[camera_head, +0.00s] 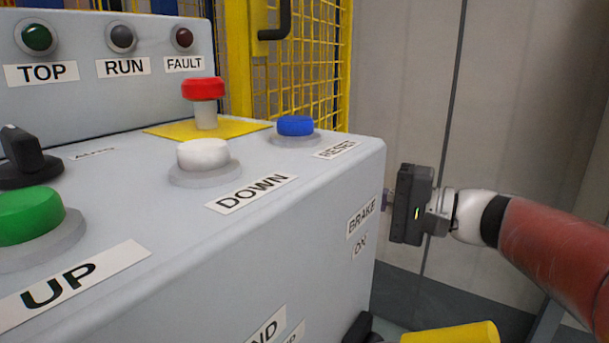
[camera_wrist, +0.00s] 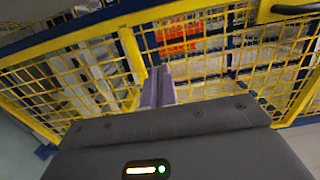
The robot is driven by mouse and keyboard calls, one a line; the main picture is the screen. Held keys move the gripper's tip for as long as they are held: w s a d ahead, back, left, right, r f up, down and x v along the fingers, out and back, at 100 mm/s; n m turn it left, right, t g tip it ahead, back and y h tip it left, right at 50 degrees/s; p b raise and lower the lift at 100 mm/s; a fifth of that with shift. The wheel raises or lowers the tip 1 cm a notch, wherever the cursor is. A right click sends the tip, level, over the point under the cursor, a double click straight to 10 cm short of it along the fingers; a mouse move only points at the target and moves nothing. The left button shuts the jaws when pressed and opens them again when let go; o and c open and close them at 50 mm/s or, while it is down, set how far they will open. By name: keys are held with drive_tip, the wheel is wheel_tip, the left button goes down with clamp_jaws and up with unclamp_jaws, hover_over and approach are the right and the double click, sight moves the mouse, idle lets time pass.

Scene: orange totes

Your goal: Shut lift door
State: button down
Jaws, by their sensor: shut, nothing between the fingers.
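The lift door, a yellow-framed yellow mesh panel (camera_head: 300,75), stands upright behind the control console in the head view. A dark handle (camera_head: 284,22) sits on its yellow post. My gripper (camera_head: 387,199) is right of the console's right end; its fingers point left and are partly hidden by the console. In the wrist view my gripper (camera_wrist: 157,85) shows its purple fingers shut together and empty, pointing towards yellow mesh panels (camera_wrist: 75,85). A dark handle (camera_wrist: 285,7) shows at the top right there. I cannot tell how far the door is open.
The grey console (camera_head: 290,210) fills the head view's left and middle, with a green UP button (camera_head: 30,213), a white DOWN button (camera_head: 203,154) and a red button (camera_head: 203,88). A yellow cylinder (camera_head: 450,333) lies low, below my arm. A grey wall (camera_head: 530,90) stands behind.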

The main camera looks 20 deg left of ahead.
drive_tip(key=w+a+p, duration=0.1)
drive_tip(key=a, duration=1.2)
drive_tip(key=shift+w+a, duration=0.3)
drive_tip(key=shift+a, duration=0.1)
